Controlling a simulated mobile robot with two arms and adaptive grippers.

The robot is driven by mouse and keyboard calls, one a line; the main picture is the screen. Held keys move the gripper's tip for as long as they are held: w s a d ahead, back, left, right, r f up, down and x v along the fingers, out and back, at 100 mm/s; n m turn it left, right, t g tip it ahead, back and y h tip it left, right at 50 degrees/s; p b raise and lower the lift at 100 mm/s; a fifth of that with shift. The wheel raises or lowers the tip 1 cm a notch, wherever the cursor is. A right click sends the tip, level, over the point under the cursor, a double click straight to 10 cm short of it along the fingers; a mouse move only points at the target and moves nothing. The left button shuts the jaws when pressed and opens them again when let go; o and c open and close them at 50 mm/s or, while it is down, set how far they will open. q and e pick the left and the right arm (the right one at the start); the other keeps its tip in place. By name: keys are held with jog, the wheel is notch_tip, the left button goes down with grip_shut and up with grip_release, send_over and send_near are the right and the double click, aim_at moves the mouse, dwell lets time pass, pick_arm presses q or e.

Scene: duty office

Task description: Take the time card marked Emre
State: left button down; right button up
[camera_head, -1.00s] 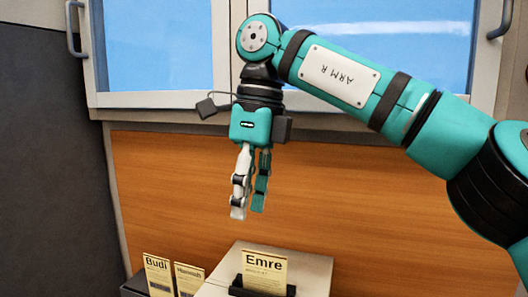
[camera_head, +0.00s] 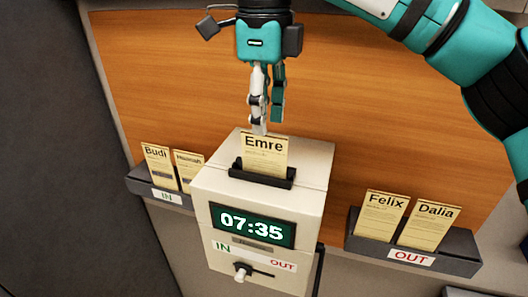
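The time card marked Emre (camera_head: 264,157) stands upright in the black slot on top of the beige time clock (camera_head: 312,155). The clock's display (camera_head: 252,225) reads 07:35. My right gripper (camera_head: 268,128) points down just above and behind the top edge of the Emre card. Its two fingers look close together from this angle, and I cannot tell the gap between them or whether they touch the card. My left gripper is not in view.
A dark IN rack (camera_head: 140,186) at left holds the Budi (camera_head: 158,168) and Hannah (camera_head: 189,172) cards. A dark OUT rack (camera_head: 460,254) at right holds the Felix (camera_head: 381,216) and Dalia (camera_head: 429,227) cards. A lever (camera_head: 242,272) sits on the clock's front, and a wooden panel (camera_head: 170,70) stands behind.

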aim_at(264, 153)
jog(key=f, duration=0.2)
jog(key=f+p, duration=0.1)
jog(key=f, duration=0.2)
jog(key=shift+s+f, duration=0.25)
jog(key=shift+f, duration=0.05)
jog(key=shift+w+f+p, duration=0.15)
jog(key=shift+f+p, duration=0.2)
jog(key=shift+f, duration=0.45)
jog(key=shift+c, duration=0.2)
grip_shut()
